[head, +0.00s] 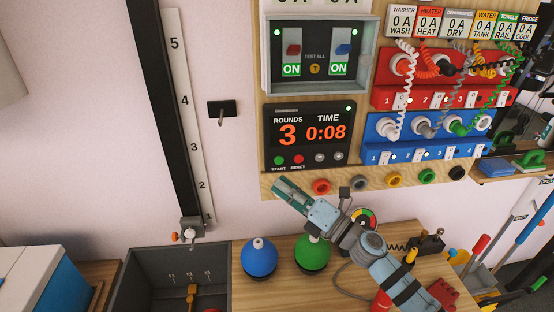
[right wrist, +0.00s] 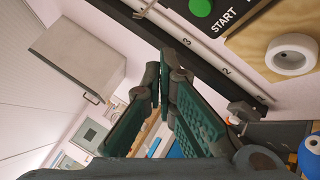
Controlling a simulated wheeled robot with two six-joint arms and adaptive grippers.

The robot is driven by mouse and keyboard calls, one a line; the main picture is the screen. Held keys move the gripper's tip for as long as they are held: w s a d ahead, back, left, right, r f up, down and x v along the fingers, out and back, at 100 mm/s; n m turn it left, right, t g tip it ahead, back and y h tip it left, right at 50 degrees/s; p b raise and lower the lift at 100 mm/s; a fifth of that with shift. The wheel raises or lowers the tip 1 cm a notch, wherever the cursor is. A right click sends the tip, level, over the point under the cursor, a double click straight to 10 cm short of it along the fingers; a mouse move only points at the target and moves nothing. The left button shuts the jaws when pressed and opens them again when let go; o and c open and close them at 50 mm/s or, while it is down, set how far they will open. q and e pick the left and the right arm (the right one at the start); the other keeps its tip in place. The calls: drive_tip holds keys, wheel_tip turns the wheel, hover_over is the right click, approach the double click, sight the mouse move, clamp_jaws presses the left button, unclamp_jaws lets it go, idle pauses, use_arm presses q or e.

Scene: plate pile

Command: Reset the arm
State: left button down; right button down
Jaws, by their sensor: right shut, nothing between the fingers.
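My right arm comes in from the lower right in the head view. Its gripper (head: 279,185) is shut and empty, with the fingertips pointing up and left. In the picture it lies just below the START and RESET buttons of the timer panel (head: 309,133), over the panel board's lower left edge. In the right wrist view the green-padded fingers (right wrist: 164,76) meet at their tips with nothing between them. My left gripper is in neither view.
A blue ball-shaped weight (head: 259,258) and a green one (head: 313,254) stand on the wooden bench (head: 345,290) below the gripper. A grey bin (head: 150,285) sits to their left.

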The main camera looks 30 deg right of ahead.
drive_tip(key=s+d+f+m+g+h, duration=0.3)
drive_tip(key=s+f+m+h, duration=0.3)
drive_tip(key=m, duration=0.5)
drive_tip(key=s+d+f+m+g+h, duration=0.35)
drive_tip(key=f+m+h, duration=0.35)
drive_tip(key=f+m, duration=0.3)
drive_tip(key=s+a+f+m+g+y, duration=0.2)
drive_tip(key=s+a+f+m+g, duration=0.2)
drive_tip(key=s, duration=0.6)
drive_tip(key=s+a+f+m+g+y, duration=0.1)
drive_tip(key=s+a+f+m+g, duration=0.3)
drive_tip(key=s, duration=0.6)
wheel_tip(320, 180, down, 21)
drive_tip(key=s+d+g, duration=0.2)
drive_tip(key=s+f, duration=1.2)
drive_tip(key=s, duration=0.1)
drive_tip(key=shift+s+d+g, duration=0.15)
drive_tip(key=shift+s+g, duration=0.05)
drive_tip(key=shift+g, duration=0.25)
